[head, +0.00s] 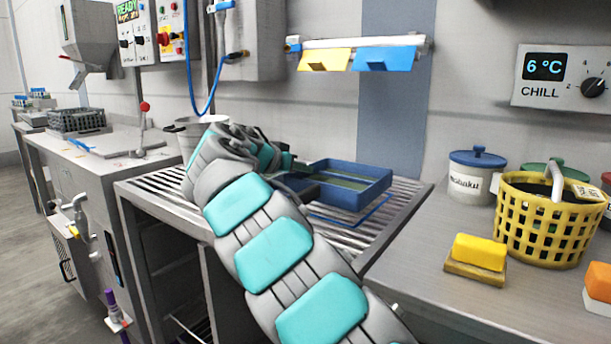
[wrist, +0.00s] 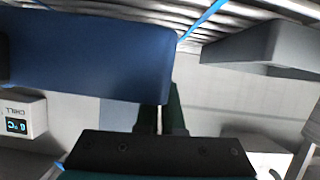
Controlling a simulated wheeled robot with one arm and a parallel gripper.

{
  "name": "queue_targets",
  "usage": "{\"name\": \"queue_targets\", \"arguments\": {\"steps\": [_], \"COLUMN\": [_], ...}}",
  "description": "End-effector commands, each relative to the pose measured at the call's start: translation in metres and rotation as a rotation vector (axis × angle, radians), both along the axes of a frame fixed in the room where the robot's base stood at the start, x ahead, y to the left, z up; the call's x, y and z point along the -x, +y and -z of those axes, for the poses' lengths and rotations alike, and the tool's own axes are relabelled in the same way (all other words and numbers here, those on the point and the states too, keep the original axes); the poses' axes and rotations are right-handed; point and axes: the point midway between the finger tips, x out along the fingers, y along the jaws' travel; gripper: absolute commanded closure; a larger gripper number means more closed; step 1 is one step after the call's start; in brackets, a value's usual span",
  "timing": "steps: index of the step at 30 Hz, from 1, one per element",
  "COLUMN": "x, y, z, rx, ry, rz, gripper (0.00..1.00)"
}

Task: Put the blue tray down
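The blue tray (head: 352,193) is level over the slatted metal rack, with a greenish inside. Its near left end is at my gripper (head: 294,180), whose fingers are partly hidden by my arm. In the wrist view the tray's blue wall (wrist: 90,55) fills the upper left, and the dark green fingers of my gripper (wrist: 160,106) reach its edge and appear closed on it. A blue outline (head: 370,212) on the rack (head: 398,214) shows beyond the tray's front and right sides. The tray looks slightly above the slats; contact is hard to tell.
A grey pot (head: 192,135) stands left of my arm at the rack's back. A yellow basket (head: 545,220), a lidded jar (head: 474,178) and a yellow sponge (head: 479,252) are on the right counter. A wall rail (head: 360,43) holds yellow and blue tags above.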

Motion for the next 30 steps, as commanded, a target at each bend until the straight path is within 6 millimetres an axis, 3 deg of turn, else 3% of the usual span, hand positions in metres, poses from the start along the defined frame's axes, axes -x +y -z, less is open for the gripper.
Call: {"name": "queue_targets", "arguments": {"steps": [13, 20, 30], "x": [-0.043, -0.048, -0.048], "y": [-0.005, -0.006, -0.007], "z": [0.003, 0.007, 0.036], "rx": [-0.001, 0.002, 0.004], "ry": [0.001, 0.000, 0.001], "rz": [-0.001, 0.000, 0.002], "gripper": [1.00, 1.00, 1.00]}}
